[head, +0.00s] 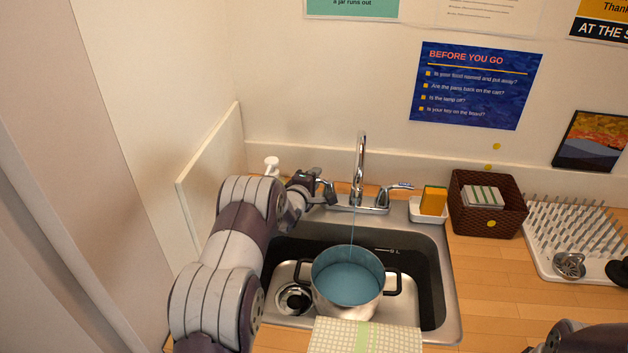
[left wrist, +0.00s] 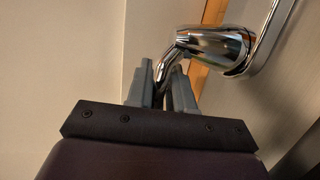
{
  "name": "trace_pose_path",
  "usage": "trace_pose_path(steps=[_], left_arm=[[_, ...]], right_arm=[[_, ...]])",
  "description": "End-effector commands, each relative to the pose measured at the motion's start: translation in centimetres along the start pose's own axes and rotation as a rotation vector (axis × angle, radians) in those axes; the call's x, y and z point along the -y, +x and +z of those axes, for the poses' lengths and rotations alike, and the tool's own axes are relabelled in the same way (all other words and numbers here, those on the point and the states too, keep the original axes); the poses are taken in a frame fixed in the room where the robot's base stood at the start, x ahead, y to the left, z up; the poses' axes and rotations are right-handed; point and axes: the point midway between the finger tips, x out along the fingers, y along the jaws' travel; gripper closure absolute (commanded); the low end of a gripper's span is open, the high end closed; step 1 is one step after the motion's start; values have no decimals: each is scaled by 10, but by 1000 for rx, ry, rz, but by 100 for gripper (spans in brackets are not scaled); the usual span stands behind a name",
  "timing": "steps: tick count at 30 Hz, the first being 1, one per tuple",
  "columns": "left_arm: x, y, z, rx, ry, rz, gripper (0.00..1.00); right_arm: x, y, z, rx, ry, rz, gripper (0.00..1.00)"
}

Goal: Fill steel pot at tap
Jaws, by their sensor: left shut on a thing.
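The steel pot (head: 346,304) stands upright in the sink basin, its two dark handles to left and right. Blue water (head: 348,278) fills much of it; the surface lies somewhat below the rim. A thin stream (head: 353,230) falls from the chrome tap spout (head: 361,160) into the pot. My left gripper (head: 322,190) is at the tap's left handle. In the left wrist view its grey fingers (left wrist: 166,86) are shut on the lever of the chrome handle (left wrist: 215,48). My right gripper is out of view.
The sink (head: 441,280) has a drain (head: 293,299) left of the pot. A sponge (head: 433,200) in a dish, a brown basket (head: 488,215) and a drying rack (head: 570,235) stand right. A white panel (head: 212,165) stands left.

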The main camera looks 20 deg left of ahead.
Motion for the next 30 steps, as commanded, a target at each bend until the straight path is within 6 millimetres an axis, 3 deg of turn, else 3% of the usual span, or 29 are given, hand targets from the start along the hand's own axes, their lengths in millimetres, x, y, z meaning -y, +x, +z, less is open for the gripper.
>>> trace_pose_path(steps=[1, 2, 3, 14, 17, 24, 30], left_arm=[[0, 0, 0, 1, 0, -1, 100], [0, 0, 0, 1, 0, -1, 72], [0, 0, 0, 1, 0, -1, 59], [0, -4, 0, 0, 0, 0, 58], [1, -19, 0, -1, -1, -1, 58], [2, -77, 0, -2, -1, -1, 58], [1, -114, 0, -1, 1, -1, 58]], right_arm=[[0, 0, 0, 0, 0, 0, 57], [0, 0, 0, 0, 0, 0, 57], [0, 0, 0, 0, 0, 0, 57], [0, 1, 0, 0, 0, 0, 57], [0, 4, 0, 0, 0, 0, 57], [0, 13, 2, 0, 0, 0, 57], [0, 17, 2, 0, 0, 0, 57]])
